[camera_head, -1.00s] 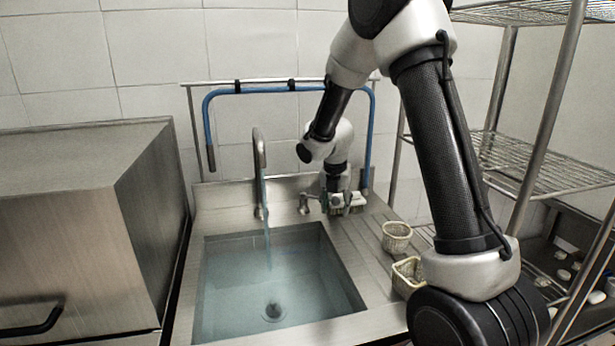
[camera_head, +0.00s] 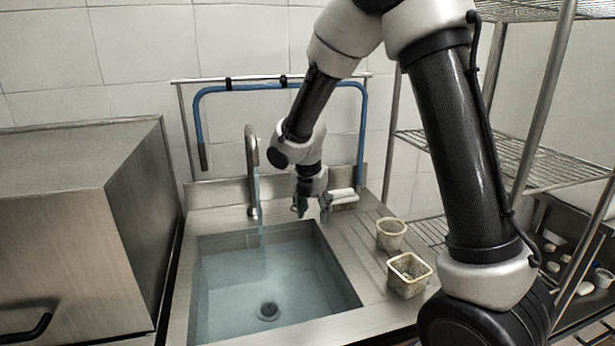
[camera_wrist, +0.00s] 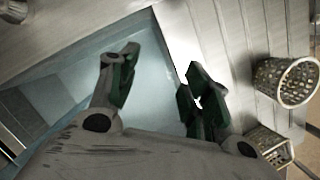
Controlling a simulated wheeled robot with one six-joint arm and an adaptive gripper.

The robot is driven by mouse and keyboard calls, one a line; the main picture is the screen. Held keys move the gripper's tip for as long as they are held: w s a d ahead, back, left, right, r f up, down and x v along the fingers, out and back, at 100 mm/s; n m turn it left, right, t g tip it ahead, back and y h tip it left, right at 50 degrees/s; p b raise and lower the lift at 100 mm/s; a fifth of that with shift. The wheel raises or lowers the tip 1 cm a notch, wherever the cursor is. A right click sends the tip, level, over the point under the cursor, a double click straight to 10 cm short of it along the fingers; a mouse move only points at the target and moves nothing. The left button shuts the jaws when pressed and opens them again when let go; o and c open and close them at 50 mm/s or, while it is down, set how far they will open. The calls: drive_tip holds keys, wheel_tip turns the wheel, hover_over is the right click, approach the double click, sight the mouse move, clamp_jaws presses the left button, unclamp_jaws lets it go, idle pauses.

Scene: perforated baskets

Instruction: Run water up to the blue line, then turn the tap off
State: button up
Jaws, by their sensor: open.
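The steel tap (camera_head: 251,165) stands behind the sink, its spout bent forward. A thin, faint bluish stream (camera_head: 259,212) falls from it. The sink (camera_head: 325,255) holds clear bluish water (camera_head: 235,285), with the drain (camera_head: 268,311) visible through it. I cannot make out a blue line on the wall. My gripper (camera_head: 312,207) is low behind the sink, right of the tap, and hides the place of the tap's handle. In the wrist view, my gripper (camera_wrist: 162,68) is open over the sink's edge, with green pads and nothing between them.
A round perforated basket (camera_head: 390,235) and a square one (camera_head: 409,274) stand on the drainboard right of the sink. A white brush-like item (camera_head: 343,197) lies behind them. A steel cabinet (camera_head: 80,220) is at left. Wire shelving (camera_head: 540,165) is at right.

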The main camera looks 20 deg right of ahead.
wheel_tip(320, 180, up, 10)
drive_tip(key=a+m+g, duration=0.2)
drive_tip(key=m, duration=1)
drive_tip(key=shift+s+a+r+m+y, duration=0.15)
drive_tip(key=shift+s+r+m+y, duration=0.1)
drive_tip(key=shift+s+m+y, duration=0.15)
